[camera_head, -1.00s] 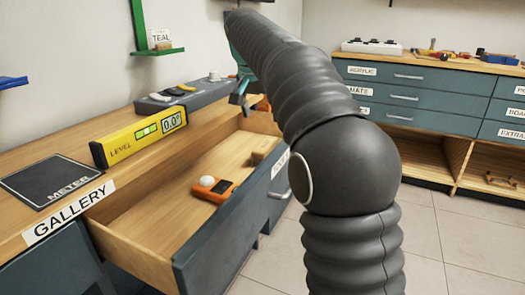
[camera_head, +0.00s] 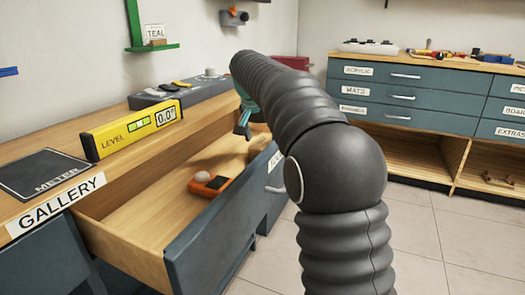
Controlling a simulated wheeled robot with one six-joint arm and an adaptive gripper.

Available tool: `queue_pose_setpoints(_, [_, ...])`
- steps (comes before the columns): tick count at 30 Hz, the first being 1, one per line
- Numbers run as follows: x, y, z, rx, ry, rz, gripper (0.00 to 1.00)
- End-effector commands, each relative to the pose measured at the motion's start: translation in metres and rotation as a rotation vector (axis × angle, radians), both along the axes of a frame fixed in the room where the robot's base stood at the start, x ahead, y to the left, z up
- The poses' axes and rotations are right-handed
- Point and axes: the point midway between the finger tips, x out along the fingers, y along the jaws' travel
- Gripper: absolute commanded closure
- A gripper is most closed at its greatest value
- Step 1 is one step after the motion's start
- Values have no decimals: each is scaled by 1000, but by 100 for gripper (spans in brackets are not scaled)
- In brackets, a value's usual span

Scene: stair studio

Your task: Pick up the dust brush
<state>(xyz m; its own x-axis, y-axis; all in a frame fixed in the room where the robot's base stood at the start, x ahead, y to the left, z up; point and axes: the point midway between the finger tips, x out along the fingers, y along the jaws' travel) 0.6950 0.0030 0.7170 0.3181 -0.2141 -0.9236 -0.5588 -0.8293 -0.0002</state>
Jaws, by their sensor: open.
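My gripper (camera_head: 242,128) is teal and dark and hangs from the end of my grey ribbed arm. It is over the far end of the open drawer (camera_head: 137,232), pointing down with its jaws open. No dust brush can be made out clearly; the far end of the drawer is partly hidden by my gripper and arm. An orange device with a white dome (camera_head: 207,184) lies in the drawer, nearer to me than the gripper.
On the bench above the drawer are a yellow level (camera_head: 130,130), a dark meter pad (camera_head: 45,174) and a grey case (camera_head: 190,92). A drawer cabinet (camera_head: 405,98) stands at the back right. The tiled floor (camera_head: 440,230) at the right is clear.

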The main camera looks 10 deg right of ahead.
Motion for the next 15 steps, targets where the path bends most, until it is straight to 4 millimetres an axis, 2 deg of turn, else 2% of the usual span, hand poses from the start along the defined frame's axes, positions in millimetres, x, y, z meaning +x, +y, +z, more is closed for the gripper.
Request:
queue_pose_setpoints(1, [1,0,-12,0,4,0,25])
queue_pose_setpoints(6, [8,-4,-29,0,2,0,25])
queue_pose_setpoints(15, [8,-4,-29,1,1,0,25])
